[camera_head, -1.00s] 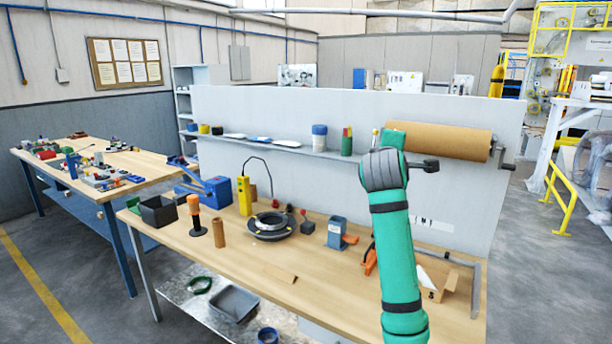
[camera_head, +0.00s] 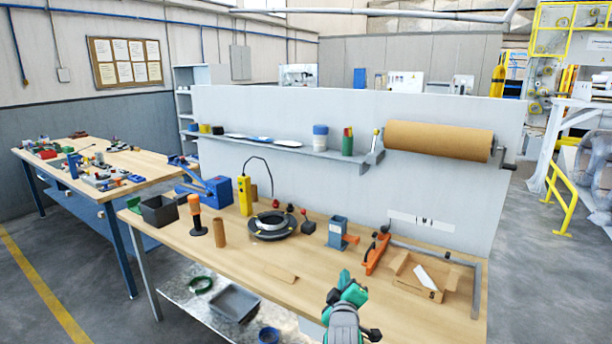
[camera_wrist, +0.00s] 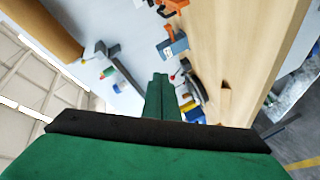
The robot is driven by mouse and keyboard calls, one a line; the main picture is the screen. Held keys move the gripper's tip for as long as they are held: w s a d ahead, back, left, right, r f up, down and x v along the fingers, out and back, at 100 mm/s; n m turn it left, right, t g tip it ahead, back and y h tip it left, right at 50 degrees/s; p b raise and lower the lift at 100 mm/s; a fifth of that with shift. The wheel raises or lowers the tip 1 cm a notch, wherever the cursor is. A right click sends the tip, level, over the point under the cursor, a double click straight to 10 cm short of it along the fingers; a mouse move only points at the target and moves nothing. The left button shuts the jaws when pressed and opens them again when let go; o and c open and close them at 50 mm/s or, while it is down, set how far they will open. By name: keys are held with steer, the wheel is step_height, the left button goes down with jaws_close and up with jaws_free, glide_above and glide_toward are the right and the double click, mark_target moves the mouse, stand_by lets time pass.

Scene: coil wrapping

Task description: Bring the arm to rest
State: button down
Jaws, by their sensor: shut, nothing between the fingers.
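My arm (camera_head: 343,318) is folded low at the bottom of the head view, in front of the workbench's near edge. My green gripper (camera_wrist: 161,78) shows in the wrist view with its two fingers together and nothing between them. It is apart from the bench and the things on it. In the wrist view, the scene lies on its side, with the bench (camera_wrist: 222,45) at the right. The dark coil (camera_head: 271,227) lies flat on the bench in the head view; it is partly hidden behind other things in the wrist view.
A brown paper roll (camera_head: 438,140) hangs on the grey back panel. On the bench stand a blue tape dispenser (camera_head: 338,232), an orange-handled tool (camera_head: 377,252), an open cardboard box (camera_head: 420,280) and a yellow pendant (camera_head: 244,196). The bench's front middle is mostly clear.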

steer(key=s+a+f+m+y, duration=0.1)
steer(key=s+a+f+m, duration=0.35)
steer(key=s+f, duration=0.85)
steer(key=s+a+f, duration=0.3)
steer(key=s+f, duration=0.2)
steer(key=s, duration=0.3)
steer(key=s+a+f, duration=0.3)
steer(key=s+f, duration=0.2)
steer(key=s, duration=0.3)
steer(key=s+r+m, duration=0.2)
steer(key=s+r, duration=0.1)
steer(key=s, duration=1.2)
steer(key=s+r+m+y, duration=0.1)
steer(key=s+r+m, duration=0.1)
steer(key=s, duration=1.4)
steer(key=shift+s+a+r+m+g, duration=0.15)
steer(key=shift+a+r+m+g, duration=0.15)
steer(key=shift+r+m, duration=0.15)
